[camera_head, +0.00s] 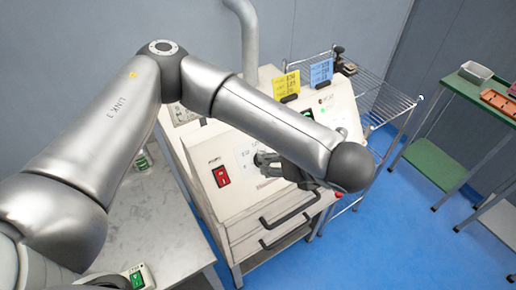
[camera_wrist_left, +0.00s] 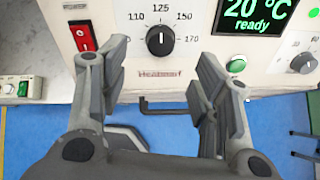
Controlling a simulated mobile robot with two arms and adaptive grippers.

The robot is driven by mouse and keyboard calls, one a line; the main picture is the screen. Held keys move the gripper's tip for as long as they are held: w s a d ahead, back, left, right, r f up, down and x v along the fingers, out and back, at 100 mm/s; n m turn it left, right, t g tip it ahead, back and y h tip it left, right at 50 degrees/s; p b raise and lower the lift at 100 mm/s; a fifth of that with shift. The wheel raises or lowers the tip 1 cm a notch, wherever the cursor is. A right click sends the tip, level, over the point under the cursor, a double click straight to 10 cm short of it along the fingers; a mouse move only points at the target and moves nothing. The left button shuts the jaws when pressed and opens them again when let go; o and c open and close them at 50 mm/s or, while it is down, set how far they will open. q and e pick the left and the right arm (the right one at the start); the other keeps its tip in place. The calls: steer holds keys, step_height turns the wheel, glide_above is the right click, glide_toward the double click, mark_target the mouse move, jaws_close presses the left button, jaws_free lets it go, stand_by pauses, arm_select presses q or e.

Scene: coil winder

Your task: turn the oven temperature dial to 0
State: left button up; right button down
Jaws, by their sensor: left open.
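The black round dial (camera_wrist_left: 160,41) is on the white front panel in the left wrist view, with 110, 125, 150 and 170 printed around it. Its white pointer line points up, near 125. No 0 mark can be made out. My left gripper (camera_wrist_left: 161,72) is open, its fingers apart on either side below the dial, with nothing between them. Whether they touch the panel cannot be told. In the head view the left gripper (camera_head: 262,164) is at the machine's sloped front (camera_head: 238,197); the arm and gripper hide the dial there. My right gripper is not in view.
A red switch (camera_wrist_left: 82,36) is left of the dial. A screen (camera_wrist_left: 257,14) reading 20 °C ready, a green button (camera_wrist_left: 236,65) and another dial (camera_wrist_left: 304,63) are to the right. Dark handles (camera_head: 290,212) stick out below the panel. A wire rack (camera_head: 385,98) stands behind.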

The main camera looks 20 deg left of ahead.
mark_target(266, 164)
arm_select(q)
steer(key=x, duration=0.7)
steer(key=shift+s+d+f+b, duration=0.25)
steer(key=shift+f+b, duration=0.05)
steer(key=shift+b+x, duration=0.3)
steer(key=shift+x, duration=0.75)
steer(key=shift+w, duration=0.15)
steer(key=shift+w+a+f, duration=0.1)
steer(key=shift+a, duration=0.05)
steer(key=shift+c, duration=0.6)
steer(key=c, duration=0.9)
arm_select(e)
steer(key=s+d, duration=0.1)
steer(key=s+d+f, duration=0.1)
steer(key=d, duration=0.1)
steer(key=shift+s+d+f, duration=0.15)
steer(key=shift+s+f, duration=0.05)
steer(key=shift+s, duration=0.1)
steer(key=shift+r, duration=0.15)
